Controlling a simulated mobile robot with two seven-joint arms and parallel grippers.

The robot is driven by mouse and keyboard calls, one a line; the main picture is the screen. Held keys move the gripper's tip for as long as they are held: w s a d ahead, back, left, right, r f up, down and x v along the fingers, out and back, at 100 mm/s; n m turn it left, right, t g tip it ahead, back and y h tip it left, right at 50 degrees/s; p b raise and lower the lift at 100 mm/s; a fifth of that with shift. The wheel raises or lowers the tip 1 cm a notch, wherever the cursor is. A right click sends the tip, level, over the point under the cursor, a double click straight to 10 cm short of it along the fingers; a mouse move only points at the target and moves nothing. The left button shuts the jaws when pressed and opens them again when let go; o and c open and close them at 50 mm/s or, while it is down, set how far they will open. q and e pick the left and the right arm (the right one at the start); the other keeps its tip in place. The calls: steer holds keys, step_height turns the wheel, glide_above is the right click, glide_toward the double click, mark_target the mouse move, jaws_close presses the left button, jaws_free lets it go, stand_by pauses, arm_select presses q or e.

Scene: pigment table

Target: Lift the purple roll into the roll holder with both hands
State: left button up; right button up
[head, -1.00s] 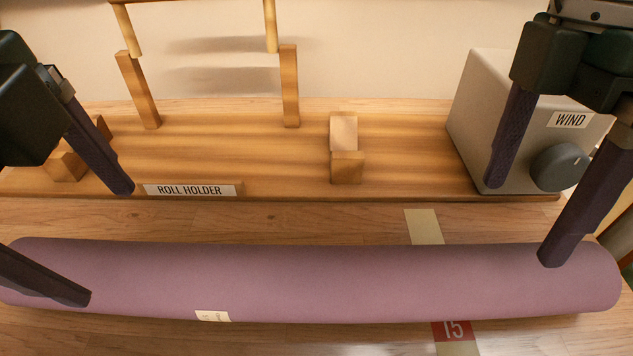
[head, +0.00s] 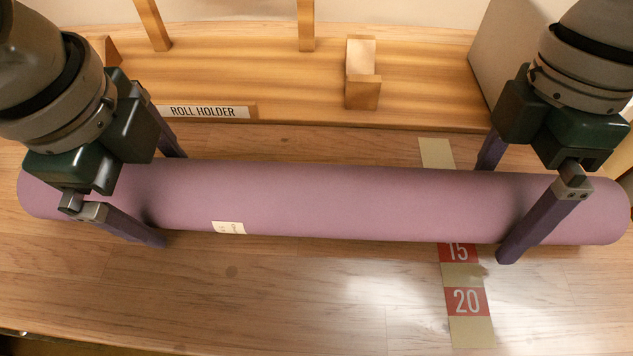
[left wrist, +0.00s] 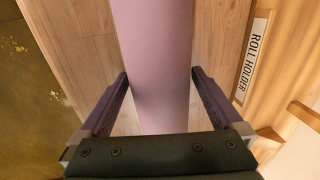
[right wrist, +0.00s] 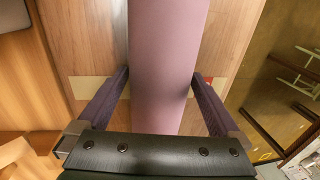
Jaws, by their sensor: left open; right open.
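The purple roll (head: 340,198) lies lengthwise across the wooden table in front of the roll holder. My left gripper (head: 165,198) is open and straddles the roll near its left end, one finger on each side. In the left wrist view the roll (left wrist: 158,50) runs between the open fingers, with gaps visible. My right gripper (head: 497,205) is open and straddles the roll near its right end. In the right wrist view the roll (right wrist: 165,60) lies between its fingers. The roll holder (head: 270,95) is a wooden base with a label and a notched cradle block (head: 362,85).
A grey box (head: 492,50) stands at the back right. Upright posts (head: 306,25) rise from the holder base. The table in front of the roll is clear.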

arm_select(q)
steer(key=shift+f, duration=0.3)
arm_select(e)
steer(key=shift+f, duration=0.3)
arm_select(q)
steer(key=shift+c, duration=0.2)
arm_select(e)
steer(key=shift+c, duration=0.2)
arm_select(q)
jaws_close()
arm_select(e)
jaws_close()
steer(key=shift+r, duration=0.1)
